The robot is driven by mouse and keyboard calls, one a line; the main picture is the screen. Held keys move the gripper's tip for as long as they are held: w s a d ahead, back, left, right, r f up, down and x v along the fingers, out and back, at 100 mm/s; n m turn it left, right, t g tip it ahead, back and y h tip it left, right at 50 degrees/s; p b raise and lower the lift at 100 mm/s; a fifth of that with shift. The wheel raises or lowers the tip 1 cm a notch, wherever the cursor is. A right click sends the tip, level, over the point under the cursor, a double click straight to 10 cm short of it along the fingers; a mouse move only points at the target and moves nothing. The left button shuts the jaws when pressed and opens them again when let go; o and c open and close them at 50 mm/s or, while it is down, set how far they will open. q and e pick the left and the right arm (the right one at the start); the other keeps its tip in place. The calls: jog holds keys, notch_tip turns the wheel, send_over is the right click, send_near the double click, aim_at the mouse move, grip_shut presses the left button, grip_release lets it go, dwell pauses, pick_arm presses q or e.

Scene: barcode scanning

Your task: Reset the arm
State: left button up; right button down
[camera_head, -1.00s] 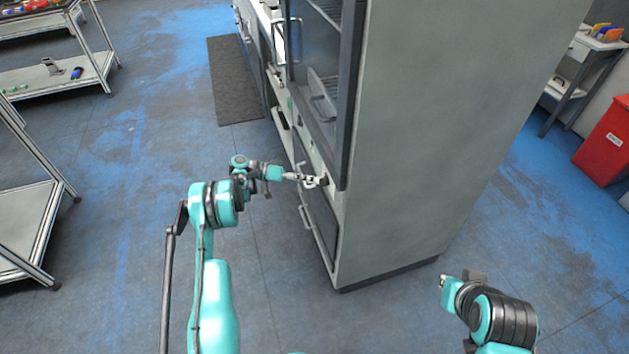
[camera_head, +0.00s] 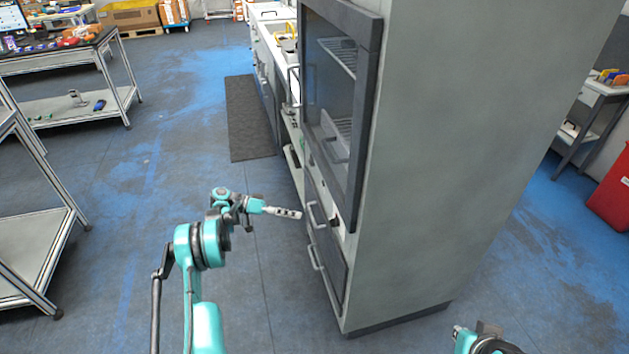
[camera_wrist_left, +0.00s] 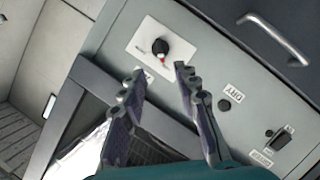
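My left gripper (camera_head: 288,212) is in front of the tall grey cabinet (camera_head: 450,150), apart from its front face. In the left wrist view its two fingers (camera_wrist_left: 158,95) stand apart with nothing between them, so it is open and empty. A black knob (camera_wrist_left: 160,47) with a red mark sits on a white plate beyond the fingertips; fingers and knob do not touch. My right arm (camera_head: 485,340) shows only partly at the bottom edge in the head view, and its fingers cannot be made out.
The cabinet has a glass door (camera_head: 338,110) and drawer handles (camera_head: 318,256) on its front. Metal shelf carts (camera_head: 75,108) stand at left. A red bin (camera_head: 610,190) is at far right. The floor left of the cabinet is clear around a dark mat (camera_head: 250,120).

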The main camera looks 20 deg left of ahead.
pick_arm(q)
jog(key=s+d+r+n+y, duration=0.3)
jog(key=d+r+y, duration=0.2)
jog(key=d+r, duration=0.7)
jog(key=s+d+r+n+y, duration=0.1)
jog(key=s+d+r+y, duration=0.25)
jog(key=s+r, duration=0.55)
jog(key=s+f+t+y, duration=0.2)
jog(key=s+f+y, duration=0.2)
jog(key=s, duration=1.7)
jog(key=shift+s+a+n+t+y, duration=0.3)
jog(key=shift+s+n+y, duration=0.1)
jog(key=shift+y, duration=0.45)
